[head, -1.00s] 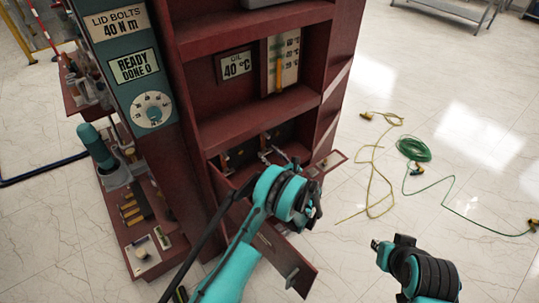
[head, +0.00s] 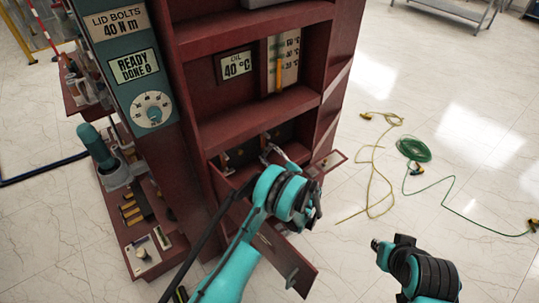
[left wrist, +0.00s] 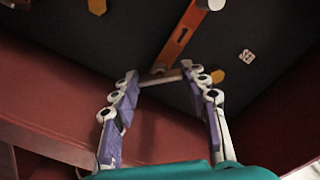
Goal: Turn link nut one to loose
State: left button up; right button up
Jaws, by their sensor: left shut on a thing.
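My left gripper (head: 270,150) reaches into the low open compartment of the dark red cabinet; its own wrist hides part of the opening. In the left wrist view its purple-grey fingers (left wrist: 162,77) close from both sides on a pale bar-shaped piece (left wrist: 160,78), which looks like a link nut, at the lower end of a copper link (left wrist: 180,37). I cannot read which number it has. A pale round post (left wrist: 214,4) stands at the link's other end. My right gripper (head: 379,246) hangs away from the cabinet at lower right; its jaws are too small to judge.
An open hatch door (head: 290,268) hangs below the compartment. The tool panel with a dial (head: 152,109) and a "READY DONE 0" display (head: 134,66) is at left. A yellow cable (head: 372,172) and a green cable (head: 414,149) lie on the floor at right.

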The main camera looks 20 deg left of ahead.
pick_arm(q)
jog(key=n, duration=0.4)
jog(key=shift+n, duration=2.6)
jog(key=o, duration=1.2)
jog(key=shift+c, duration=0.2)
jog(key=v, duration=1.2)
